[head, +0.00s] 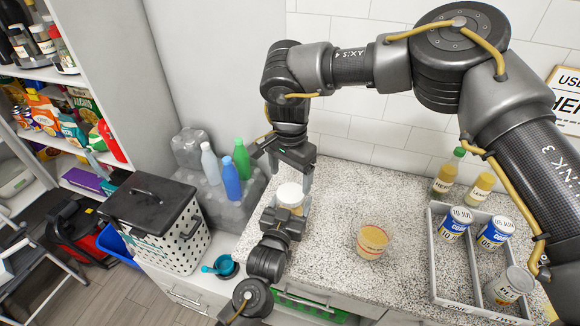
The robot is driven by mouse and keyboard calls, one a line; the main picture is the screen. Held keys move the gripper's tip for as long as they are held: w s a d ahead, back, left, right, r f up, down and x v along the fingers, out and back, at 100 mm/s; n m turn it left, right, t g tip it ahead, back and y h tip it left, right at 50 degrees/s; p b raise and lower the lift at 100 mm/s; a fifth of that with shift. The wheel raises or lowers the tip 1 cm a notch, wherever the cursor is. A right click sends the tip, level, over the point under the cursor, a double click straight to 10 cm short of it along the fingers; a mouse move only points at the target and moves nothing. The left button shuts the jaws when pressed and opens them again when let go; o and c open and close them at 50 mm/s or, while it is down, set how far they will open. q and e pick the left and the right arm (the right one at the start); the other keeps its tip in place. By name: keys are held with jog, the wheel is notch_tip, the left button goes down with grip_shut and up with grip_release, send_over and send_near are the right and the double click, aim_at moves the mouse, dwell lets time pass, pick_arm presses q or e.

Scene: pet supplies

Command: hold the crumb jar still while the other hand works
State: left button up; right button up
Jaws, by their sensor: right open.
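A small jar with a white lid and tan contents (290,196), which I take for the crumb jar, is upright near the counter's left edge. My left gripper (287,208) comes from the front, its fingers at the jar's two sides; it looks shut on the jar, its lower part hidden behind the gripper. My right gripper (289,168) points down just above and behind the lid, open, with its fingers apart and nothing seen between them. A clear tub of tan contents with a red mark (372,241) stands apart to the right.
The counter's middle is mostly free.

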aim_at(290, 193)
jog(key=shift+f, duration=2.8)
jog(key=c, duration=1)
jog(key=m, duration=0.6)
jog(key=shift+w+m, duration=0.15)
jog(key=shift+m, duration=0.15)
jog(key=o, duration=1.1)
jog(key=shift+r, duration=2.3)
